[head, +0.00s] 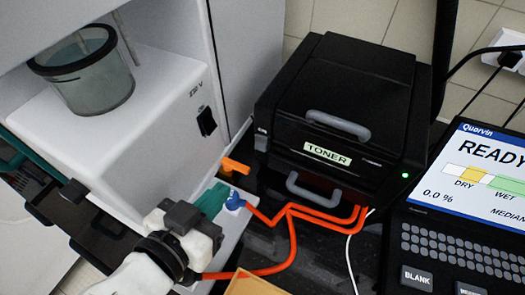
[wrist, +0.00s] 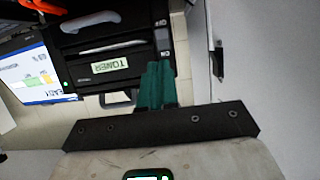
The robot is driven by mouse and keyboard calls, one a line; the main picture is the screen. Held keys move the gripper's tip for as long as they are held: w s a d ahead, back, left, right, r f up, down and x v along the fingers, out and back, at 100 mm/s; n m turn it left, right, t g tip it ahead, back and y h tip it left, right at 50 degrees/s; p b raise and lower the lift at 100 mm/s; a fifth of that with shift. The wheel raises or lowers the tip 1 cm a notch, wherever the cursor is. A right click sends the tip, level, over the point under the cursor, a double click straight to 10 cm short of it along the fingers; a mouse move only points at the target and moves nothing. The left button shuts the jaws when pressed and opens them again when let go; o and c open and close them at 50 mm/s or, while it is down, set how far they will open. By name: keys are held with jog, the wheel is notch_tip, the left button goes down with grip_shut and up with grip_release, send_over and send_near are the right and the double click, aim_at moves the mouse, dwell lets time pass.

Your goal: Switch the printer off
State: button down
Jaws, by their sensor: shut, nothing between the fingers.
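The black printer (head: 330,100) with a TONER label stands at centre right in the head view; a green light (head: 405,175) glows on its front. In the wrist view the printer (wrist: 125,45) appears inverted, with its green light also lit.
A white machine (head: 150,130) with a black rocker switch (head: 207,121) marked 230 V stands at left. A READY display (head: 490,165) stands at right.

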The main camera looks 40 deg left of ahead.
aim_at(261, 149)
jog(key=shift+w, duration=0.1)
jog(key=p+x, duration=0.3)
jog(key=x, duration=1)
jog(key=shift+w+p, duration=0.15)
jog(key=shift+p, duration=0.2)
jog(key=shift+w+f, duration=0.2)
jog(key=shift+f, duration=0.1)
